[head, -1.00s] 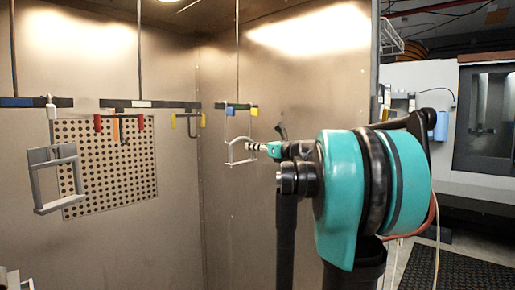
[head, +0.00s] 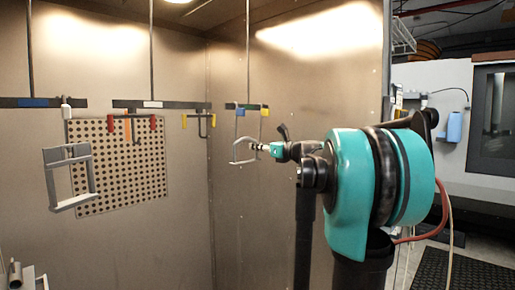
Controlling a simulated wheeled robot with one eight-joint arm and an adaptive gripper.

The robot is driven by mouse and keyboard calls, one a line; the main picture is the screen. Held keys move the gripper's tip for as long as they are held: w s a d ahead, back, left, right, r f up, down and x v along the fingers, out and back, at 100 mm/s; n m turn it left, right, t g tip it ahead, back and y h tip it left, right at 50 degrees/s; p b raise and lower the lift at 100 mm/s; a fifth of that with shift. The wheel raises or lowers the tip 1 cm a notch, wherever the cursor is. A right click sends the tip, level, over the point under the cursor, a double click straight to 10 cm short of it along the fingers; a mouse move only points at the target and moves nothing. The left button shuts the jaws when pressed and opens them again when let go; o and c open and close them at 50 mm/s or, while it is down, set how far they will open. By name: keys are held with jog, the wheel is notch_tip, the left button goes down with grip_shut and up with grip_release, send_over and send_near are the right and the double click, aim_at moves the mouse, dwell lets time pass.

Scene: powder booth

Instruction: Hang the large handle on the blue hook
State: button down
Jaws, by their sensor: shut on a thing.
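A blue hook (head: 240,107) and a yellow hook (head: 264,112) hang from a short dark bar on a thin rod near the booth's back right corner. A pale grey curved handle (head: 235,152) is just below them. My gripper (head: 262,148) is small in the picture, reaches in from the right and is shut on this handle. Thin lines run from the hooks down toward the handle, so I cannot tell whether handle and blue hook touch. My teal and black arm fills the right middle.
A grey rectangular frame (head: 70,178) hangs at left under a white hook (head: 66,108). A perforated panel (head: 118,165) hangs behind it. Red hooks (head: 152,122) and yellow hooks (head: 184,121) are on the middle bar (head: 150,104). Booth floor space below the handle looks clear.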

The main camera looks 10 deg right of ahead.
jog(key=shift+x, duration=2.25)
jog(key=shift+f, duration=0.3)
jog(key=shift+f, duration=0.3)
jog(key=c, duration=1.5)
grip_release()
